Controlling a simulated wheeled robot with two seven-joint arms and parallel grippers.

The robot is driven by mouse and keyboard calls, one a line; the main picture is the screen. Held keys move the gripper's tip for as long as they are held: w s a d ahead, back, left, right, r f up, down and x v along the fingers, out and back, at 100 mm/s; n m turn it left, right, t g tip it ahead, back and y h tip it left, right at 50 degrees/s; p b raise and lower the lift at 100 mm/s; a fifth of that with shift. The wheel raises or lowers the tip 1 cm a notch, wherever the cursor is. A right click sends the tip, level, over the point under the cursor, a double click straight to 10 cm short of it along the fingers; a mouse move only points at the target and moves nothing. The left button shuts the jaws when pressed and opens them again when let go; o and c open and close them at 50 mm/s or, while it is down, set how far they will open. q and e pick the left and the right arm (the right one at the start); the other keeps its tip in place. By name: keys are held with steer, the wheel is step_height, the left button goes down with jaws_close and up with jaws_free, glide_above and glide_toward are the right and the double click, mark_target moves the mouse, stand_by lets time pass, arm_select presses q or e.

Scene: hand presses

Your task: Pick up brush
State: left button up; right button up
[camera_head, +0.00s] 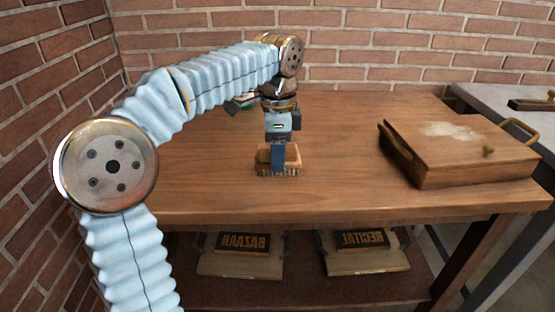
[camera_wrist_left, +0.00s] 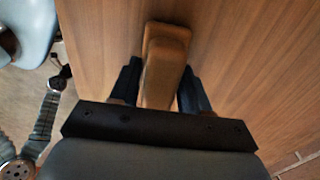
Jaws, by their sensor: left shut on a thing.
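The brush (camera_head: 291,165) has a tan wooden back and short bristles pointing down. It is on or just above the wooden table, left of the table's middle; I cannot tell whether the bristles touch the top. My left gripper (camera_head: 278,157) points down from above and is shut on the brush, its blue fingers hiding part of the back. In the left wrist view the brush's wooden back (camera_wrist_left: 163,62) lies between the two dark fingers (camera_wrist_left: 160,88).
A wooden press box (camera_head: 455,150) with a handle sits at the table's right. Two printing blocks marked with mirrored letters, the left one (camera_head: 243,243) and the right one (camera_head: 365,239), lie on the shelf below. A brick wall (camera_head: 350,45) stands behind. The table's middle (camera_head: 335,130) is clear.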

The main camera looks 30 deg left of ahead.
arm_select(q)
steer(key=shift+c, duration=1.4)
steer(key=shift+r, duration=0.55)
steer(key=s+d+r, duration=0.2)
steer(key=d+r, duration=0.4)
steer(key=s+d+r, duration=0.3)
steer(key=d+r, duration=0.3)
steer(key=shift+s+d, duration=0.3)
steer(key=shift+d, duration=0.1)
